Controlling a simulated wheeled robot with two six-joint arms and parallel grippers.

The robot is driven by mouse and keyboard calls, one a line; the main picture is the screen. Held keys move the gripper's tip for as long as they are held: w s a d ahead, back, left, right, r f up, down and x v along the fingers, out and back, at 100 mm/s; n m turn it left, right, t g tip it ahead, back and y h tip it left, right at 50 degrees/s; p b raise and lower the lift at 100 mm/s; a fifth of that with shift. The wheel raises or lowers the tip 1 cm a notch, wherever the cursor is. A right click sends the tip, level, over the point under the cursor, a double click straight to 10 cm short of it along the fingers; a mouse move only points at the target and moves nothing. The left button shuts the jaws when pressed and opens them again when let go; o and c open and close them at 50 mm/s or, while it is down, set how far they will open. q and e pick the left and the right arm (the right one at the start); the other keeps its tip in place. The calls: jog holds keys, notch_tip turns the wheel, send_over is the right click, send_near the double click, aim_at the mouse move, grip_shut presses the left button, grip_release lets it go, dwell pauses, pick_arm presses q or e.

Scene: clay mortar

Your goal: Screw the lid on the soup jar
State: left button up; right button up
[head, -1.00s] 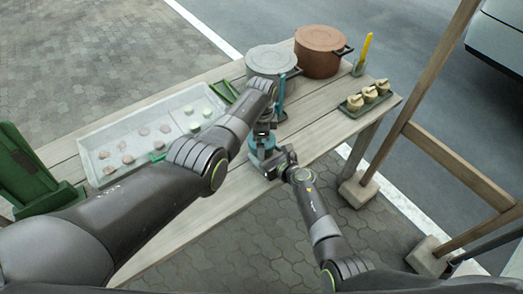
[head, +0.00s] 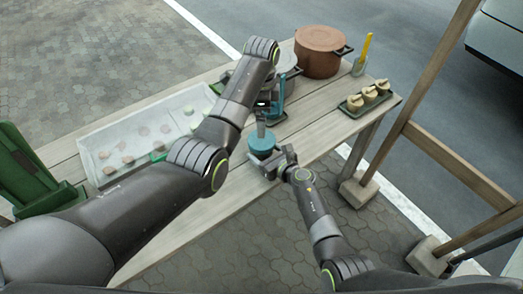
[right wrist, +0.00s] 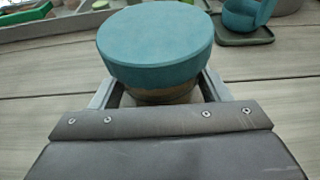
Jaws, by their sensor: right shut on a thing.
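The soup jar (right wrist: 160,94) stands upright near the table's front edge, its brownish body showing just under the lid in the right wrist view. The round teal lid (head: 262,139) sits on top of the jar and looks level; it also shows in the right wrist view (right wrist: 155,50). I cannot tell how tightly it is seated. My right gripper (head: 270,163) is shut around the jar's body below the lid.
A white tray (head: 92,170) with several round pieces lies at left. Behind are a grey pot (head: 289,58), partly hidden by my left arm, and a brown pot (head: 318,52). A green tray (head: 352,108) holds pale items at right. Bare planks lie right of the jar.

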pick_arm(q)
jog(key=shift+r, duration=0.5)
pick_arm(e)
jog(key=o, duration=1.9)
jog(key=shift+o, duration=0.2)
jog(key=p+v, duration=0.2)
jog(key=v, duration=0.7)
jog(key=shift+p, duration=0.3)
pick_arm(q)
notch_tip(320, 180, up, 3)
jog(key=shift+f, duration=0.2)
pick_arm(e)
jog(key=v, duration=0.8)
jog(key=shift+s, duration=0.2)
jog(key=shift+d, duration=0.1)
